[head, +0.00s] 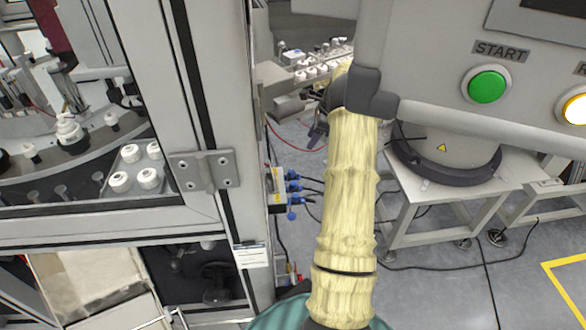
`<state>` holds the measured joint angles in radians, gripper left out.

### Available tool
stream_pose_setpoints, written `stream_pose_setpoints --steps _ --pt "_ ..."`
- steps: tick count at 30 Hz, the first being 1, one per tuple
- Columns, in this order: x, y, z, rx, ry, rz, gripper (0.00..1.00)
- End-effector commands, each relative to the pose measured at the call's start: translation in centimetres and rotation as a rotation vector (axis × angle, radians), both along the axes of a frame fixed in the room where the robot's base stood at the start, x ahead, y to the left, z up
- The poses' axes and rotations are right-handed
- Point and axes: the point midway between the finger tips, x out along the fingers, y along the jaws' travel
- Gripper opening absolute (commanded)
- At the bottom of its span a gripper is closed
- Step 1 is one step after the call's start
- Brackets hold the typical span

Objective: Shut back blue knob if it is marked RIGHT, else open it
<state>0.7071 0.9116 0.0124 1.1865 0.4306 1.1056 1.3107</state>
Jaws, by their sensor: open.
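Several small blue parts (293,187) sit on a fitting at the right side of the machine frame, with dark lines running from them. A rounder blue part (291,215) hangs just below them. They are too small for me to tell which is the back blue knob, whether it is open or shut, or to read any marking. My arm, in a pale yellow cover, rises to the right of them, apart in the picture.
A grey panel with a green START button (487,87) overhangs at upper right. A white stand (437,205) carries a round grey base. The glazed machine frame (180,120) with white caps (148,178) fills the left. Grey floor (460,285) lies clear at lower right, crossed by cables.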

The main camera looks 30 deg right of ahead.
Motion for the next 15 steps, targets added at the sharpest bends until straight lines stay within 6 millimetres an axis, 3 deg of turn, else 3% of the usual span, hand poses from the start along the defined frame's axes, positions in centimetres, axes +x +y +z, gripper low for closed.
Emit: stream_pose_setpoints --steps 15 --pt "2.0 2.8 -8.0 0.002 0.001 0.002 0.46"
